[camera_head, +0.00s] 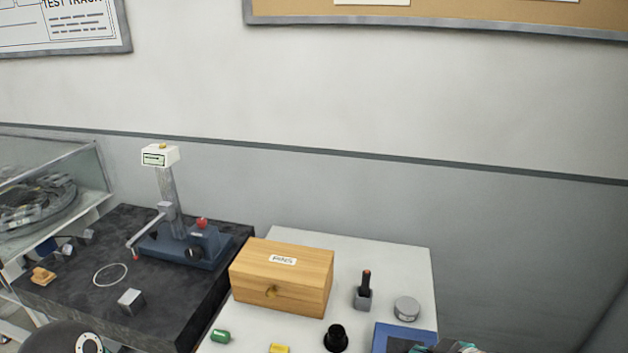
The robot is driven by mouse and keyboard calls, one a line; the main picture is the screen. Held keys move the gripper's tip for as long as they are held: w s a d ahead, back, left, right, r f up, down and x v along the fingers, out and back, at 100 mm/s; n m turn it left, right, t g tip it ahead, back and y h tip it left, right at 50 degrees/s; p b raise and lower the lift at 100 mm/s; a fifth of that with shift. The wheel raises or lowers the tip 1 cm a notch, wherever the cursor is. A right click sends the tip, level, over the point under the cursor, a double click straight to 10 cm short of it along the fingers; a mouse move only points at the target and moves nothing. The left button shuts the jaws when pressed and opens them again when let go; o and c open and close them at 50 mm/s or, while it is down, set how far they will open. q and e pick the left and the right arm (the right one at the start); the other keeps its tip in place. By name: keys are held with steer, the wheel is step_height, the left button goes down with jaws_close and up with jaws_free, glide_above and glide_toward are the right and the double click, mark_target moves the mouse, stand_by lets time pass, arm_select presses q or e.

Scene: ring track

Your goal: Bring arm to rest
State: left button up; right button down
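My grippers do not show in the head view. A dark rounded part with a white ring at the bottom left corner looks like a piece of my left arm; its gripper is out of the picture. A dark and teal piece is cut off at the bottom edge, over the blue pad (391,335); it may be part of my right arm, and no fingertips show there. I cannot see whether either gripper holds anything.
A measuring stand (187,245) stands on a black stone plate (75,280), with a ring (110,274) and metal block (131,301). The white table (395,265) carries a wooden box (282,280), black-handled tool (365,292), grey round tin (406,308) and black knob (336,338). A wall stands behind.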

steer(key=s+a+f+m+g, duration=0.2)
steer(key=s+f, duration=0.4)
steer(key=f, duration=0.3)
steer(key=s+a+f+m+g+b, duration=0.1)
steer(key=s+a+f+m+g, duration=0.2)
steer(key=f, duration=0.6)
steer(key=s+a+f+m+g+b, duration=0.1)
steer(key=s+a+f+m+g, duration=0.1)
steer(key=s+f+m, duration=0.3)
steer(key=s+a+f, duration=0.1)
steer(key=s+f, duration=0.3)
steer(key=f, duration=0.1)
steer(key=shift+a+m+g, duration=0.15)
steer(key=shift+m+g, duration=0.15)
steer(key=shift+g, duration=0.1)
